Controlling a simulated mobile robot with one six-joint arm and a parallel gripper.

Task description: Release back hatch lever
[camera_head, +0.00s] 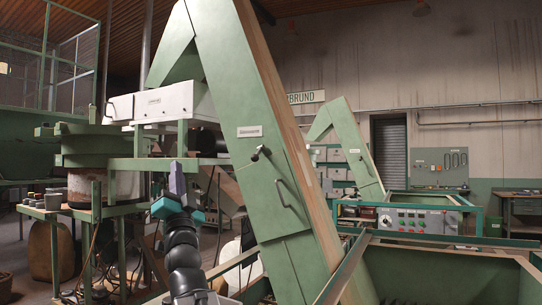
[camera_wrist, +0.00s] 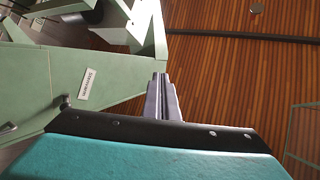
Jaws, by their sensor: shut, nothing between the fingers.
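The back hatch lever (camera_head: 260,152) is a small dark lever with a round knob, mounted on the slanted green conveyor housing (camera_head: 235,90) near the top of its hatch panel (camera_head: 262,200). A long dark handle (camera_head: 285,195) sits lower on the panel. The lever also shows in the wrist view (camera_wrist: 65,102), at the left. My gripper (camera_head: 177,170) is to the left of the housing, pointing up, apart from the lever. In the wrist view my gripper's fingers (camera_wrist: 159,78) are together, with nothing between them.
A control panel (camera_head: 418,221) with buttons stands at the right, behind a green hopper (camera_head: 440,262). A green table (camera_head: 60,211) with small items is at the left. A white box-shaped unit (camera_head: 165,102) is above and behind my gripper. A second green conveyor (camera_head: 352,145) stands farther back.

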